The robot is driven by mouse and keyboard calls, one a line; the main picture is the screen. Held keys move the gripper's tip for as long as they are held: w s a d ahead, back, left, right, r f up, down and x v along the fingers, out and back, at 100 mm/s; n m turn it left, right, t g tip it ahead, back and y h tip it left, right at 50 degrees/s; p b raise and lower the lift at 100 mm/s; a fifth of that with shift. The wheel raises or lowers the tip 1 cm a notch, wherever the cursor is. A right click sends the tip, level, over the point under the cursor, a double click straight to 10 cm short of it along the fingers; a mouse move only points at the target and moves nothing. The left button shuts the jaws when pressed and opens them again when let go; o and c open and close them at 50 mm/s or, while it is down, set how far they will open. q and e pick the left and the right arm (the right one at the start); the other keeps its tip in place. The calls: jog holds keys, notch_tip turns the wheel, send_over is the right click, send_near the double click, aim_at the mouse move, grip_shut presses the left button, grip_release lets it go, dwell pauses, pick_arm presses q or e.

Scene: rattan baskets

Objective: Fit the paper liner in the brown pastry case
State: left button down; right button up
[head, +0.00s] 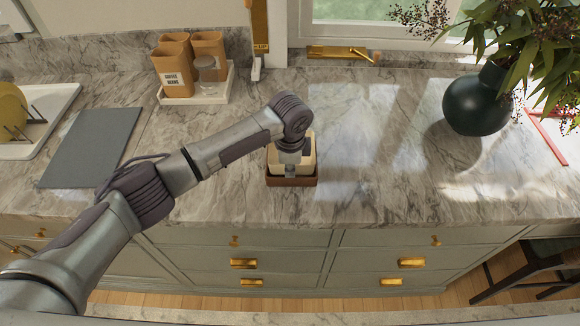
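The brown pastry case (291,182) stands on the marble counter near its front edge, in the middle of the head view. The cream paper liner (308,160) shows directly over or inside the case; I cannot tell how deep it sits. My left gripper (290,170) points down at the liner, within its outline. My own wrist hides the far part of the liner, and the fingertips are too small and covered to show whether they grip it. My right gripper is out of view.
A dark vase (477,102) with branches stands at right. A white tray (207,94) with brown canisters and a glass jar is at back left. A grey mat (85,150) and a white dish rack (45,118) lie at left. The counter right of the case is clear.

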pick_arm(q)
jog(key=c, duration=1.8)
grip_release()
jog(key=shift+f, duration=0.1)
jog(key=shift+c, duration=0.2)
jog(key=o, duration=0.6)
notch_tip(320, 180, up, 12)
jog(key=s, duration=0.1)
jog(key=shift+s, duration=0.1)
